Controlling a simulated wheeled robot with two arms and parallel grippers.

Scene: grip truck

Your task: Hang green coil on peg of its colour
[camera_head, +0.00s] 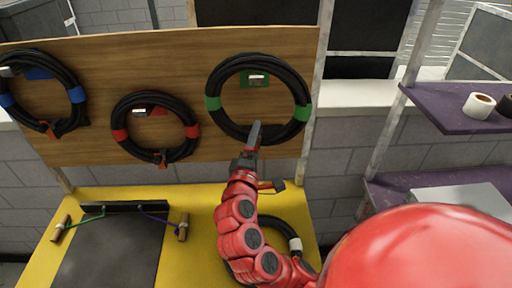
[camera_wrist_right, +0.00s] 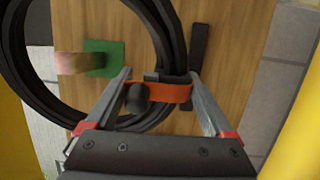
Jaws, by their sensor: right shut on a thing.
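The green coil (camera_head: 301,113) is a black cable ring with green bands, upright at the right end of the wooden board. Its ring surrounds the green peg plate (camera_head: 246,81) and its pale peg (camera_head: 257,78), which show inside the upper part of the ring. I cannot tell if the coil rests on the peg. My right gripper (camera_head: 253,135) is at the coil's bottom. In the right wrist view its fingers (camera_wrist_right: 160,78) are either side of the orange strap (camera_wrist_right: 172,93) and the cable (camera_wrist_right: 165,40), shut on the coil. My left gripper is out of view.
A red-banded coil (camera_head: 119,135) and a blue-banded coil (camera_head: 76,94) hang further left on the board (camera_head: 190,65). A black coil with a white band (camera_head: 295,244) lies on the yellow bench (camera_head: 205,213). Purple shelves (camera_head: 440,108) with tape rolls (camera_head: 479,105) stand at right.

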